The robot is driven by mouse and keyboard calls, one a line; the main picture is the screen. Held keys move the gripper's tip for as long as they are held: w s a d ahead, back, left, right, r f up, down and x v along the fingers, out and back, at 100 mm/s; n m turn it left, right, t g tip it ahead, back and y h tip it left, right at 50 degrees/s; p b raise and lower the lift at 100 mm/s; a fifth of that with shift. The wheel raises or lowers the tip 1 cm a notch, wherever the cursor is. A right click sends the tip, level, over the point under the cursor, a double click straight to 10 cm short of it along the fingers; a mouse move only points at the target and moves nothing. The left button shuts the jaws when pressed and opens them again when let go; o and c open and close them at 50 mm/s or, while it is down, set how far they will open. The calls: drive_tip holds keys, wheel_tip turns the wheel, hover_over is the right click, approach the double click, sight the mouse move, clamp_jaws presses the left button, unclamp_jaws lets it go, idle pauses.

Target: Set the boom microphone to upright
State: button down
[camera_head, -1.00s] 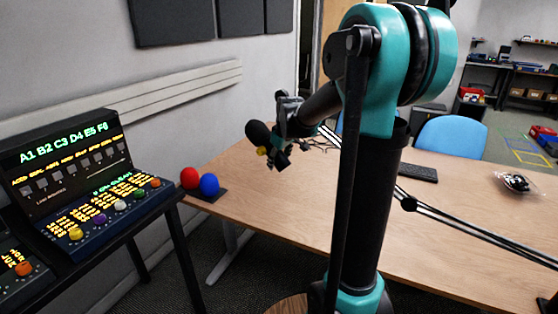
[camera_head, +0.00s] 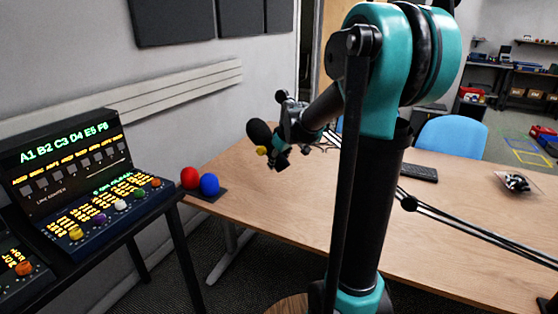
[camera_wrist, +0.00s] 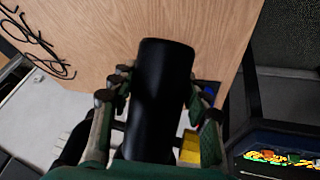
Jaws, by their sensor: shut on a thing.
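My gripper (camera_head: 277,155) is shut on a black, round-ended cylinder, which I take to be the boom microphone (camera_wrist: 155,95). In the wrist view the fingers (camera_wrist: 158,85) stand on both sides of it, and its rounded end sticks out past them. In the head view its dark rounded head (camera_head: 259,132) leans up and left, held above the desk's far left part. Its lower part is hidden by the fingers. A thin black boom rod with a knob (camera_head: 409,203) runs across the desk behind my arm; I cannot tell how it joins the held piece.
A red ball (camera_head: 190,177) and a blue ball (camera_head: 210,184) sit on a dark pad at the desk's left corner. A lit control console (camera_head: 88,180) stands at left. A keyboard (camera_head: 418,173) lies behind my arm. The desk's middle (camera_head: 440,245) is mostly clear.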

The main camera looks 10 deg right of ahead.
drive_tip(key=shift+w+a+f+m+t+y, duration=0.15)
drive_tip(key=shift+w+a+f+t+y, duration=0.2)
drive_tip(key=shift+t+y, duration=0.4)
drive_tip(key=shift+w+a+f+m+t+y, duration=0.15)
drive_tip(key=shift+w+a+f+t+y, duration=0.15)
drive_tip(key=shift+t+y, duration=0.45)
drive_tip(key=shift+w+a+f+m+t+y, duration=0.15)
drive_tip(key=shift+w+a+t+y, duration=0.3)
drive_tip(key=shift+t, duration=0.3)
drive_tip(key=shift+w+a+m+t+y, duration=0.15)
drive_tip(key=shift+w+t+y, duration=0.1)
drive_tip(key=shift+t+y, duration=0.4)
drive_tip(key=shift+w+a+t, duration=0.1)
drive_tip(key=shift+t, duration=0.2)
drive_tip(key=c, duration=0.7)
unclamp_jaws()
drive_tip(key=v, duration=1.2)
